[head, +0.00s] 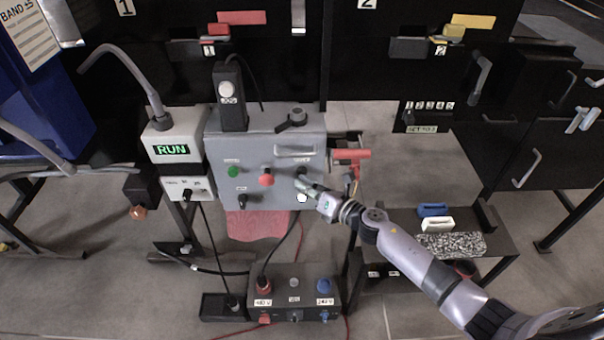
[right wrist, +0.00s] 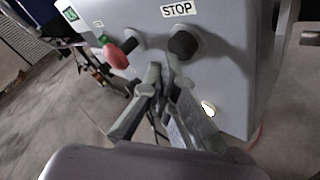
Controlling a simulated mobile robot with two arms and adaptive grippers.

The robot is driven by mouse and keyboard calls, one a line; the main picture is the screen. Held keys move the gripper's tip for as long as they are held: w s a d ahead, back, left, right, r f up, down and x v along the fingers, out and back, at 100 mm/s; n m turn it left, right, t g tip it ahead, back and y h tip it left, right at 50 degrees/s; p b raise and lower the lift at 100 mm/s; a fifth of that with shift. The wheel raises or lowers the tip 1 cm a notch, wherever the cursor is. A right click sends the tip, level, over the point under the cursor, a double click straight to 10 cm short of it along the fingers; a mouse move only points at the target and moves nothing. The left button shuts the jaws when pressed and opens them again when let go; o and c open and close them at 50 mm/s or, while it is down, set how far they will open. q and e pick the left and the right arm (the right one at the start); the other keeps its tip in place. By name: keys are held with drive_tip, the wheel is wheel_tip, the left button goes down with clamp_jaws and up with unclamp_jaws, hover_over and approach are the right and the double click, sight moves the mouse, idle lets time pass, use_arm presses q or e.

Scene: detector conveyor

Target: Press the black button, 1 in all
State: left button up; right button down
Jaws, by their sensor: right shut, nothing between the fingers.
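The black button (right wrist: 184,45) sticks out from the grey panel box just below a STOP label in the right wrist view. In the head view the black button (head: 302,170) is at the right of the panel front, partly behind my fingertips. My right gripper (head: 304,184) is shut and empty, close to the panel. In the right wrist view its fingertips (right wrist: 166,74) are just below and left of the black button; I cannot tell whether they touch it. My left gripper is not in view.
A red knob (head: 266,180) and a green button (head: 233,171) are left of the black button on the panel box (head: 290,133). A lit white button (right wrist: 208,108) is below right. A RUN display (head: 171,149) stands left. A red-handled part (head: 350,154) is at the right.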

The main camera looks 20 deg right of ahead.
drive_tip(key=shift+w+d+r, duration=0.1)
drive_tip(key=shift+w+d, duration=0.05)
drive_tip(key=shift+w, duration=0.45)
idle(0.9)
drive_tip(key=shift+s, duration=0.1)
drive_tip(key=shift+s+a, duration=0.25)
drive_tip(key=shift+s, duration=0.6)
drive_tip(key=shift+s+a+p, duration=0.15)
drive_tip(key=shift+s+a, duration=0.1)
drive_tip(key=shift+s, duration=0.55)
drive_tip(key=shift+s+a+p, duration=0.2)
drive_tip(key=shift+s, duration=0.6)
drive_tip(key=shift+s+a+p, duration=0.15)
drive_tip(key=shift+s+a, duration=0.1)
drive_tip(key=shift+s, duration=0.55)
